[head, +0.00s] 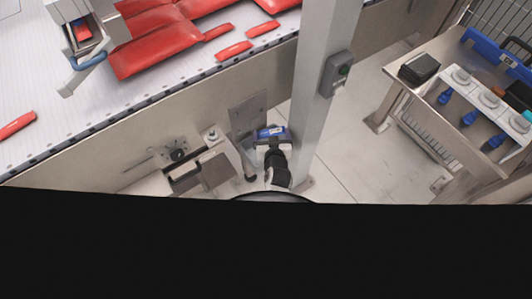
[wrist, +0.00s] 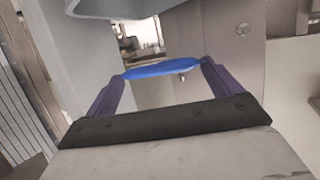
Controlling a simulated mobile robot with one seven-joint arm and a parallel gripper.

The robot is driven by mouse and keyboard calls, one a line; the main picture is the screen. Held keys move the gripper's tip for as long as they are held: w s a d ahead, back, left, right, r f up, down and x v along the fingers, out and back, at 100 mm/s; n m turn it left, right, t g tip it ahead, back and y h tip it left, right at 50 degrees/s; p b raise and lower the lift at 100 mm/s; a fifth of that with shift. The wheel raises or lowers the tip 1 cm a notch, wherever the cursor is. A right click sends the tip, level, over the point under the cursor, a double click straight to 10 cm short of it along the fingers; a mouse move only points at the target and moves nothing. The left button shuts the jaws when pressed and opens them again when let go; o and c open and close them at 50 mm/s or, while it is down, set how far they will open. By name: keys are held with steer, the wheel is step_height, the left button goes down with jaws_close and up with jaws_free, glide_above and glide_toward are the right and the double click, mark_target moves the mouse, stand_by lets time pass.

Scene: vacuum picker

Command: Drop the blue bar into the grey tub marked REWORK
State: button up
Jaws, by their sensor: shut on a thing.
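My gripper (head: 272,138) is low in the middle of the head view, beside the grey post. It is shut on the blue bar (head: 270,131), which shows as a small blue patch at the fingers. In the wrist view the blue bar (wrist: 160,69) spans the tips of my gripper's two purple fingers (wrist: 162,74). I cannot make out a grey tub marked REWORK in either view. A smooth grey rounded shape (wrist: 130,8) cuts into the top of the wrist view; I cannot tell what it is.
A conveyor (head: 160,95) with red packs (head: 155,50) fills the upper left. The grey post (head: 325,70) with a switch box (head: 336,73) stands close right of my gripper. A steel table (head: 410,65) with a blue tray and tools stands at right. Floor (head: 355,150) between is clear.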

step_height(320, 180, down, 2)
steer(key=shift+b, duration=0.45)
steer(key=o, duration=0.7)
steer(key=shift+s+r, duration=0.1)
steer(key=shift+s, duration=0.05)
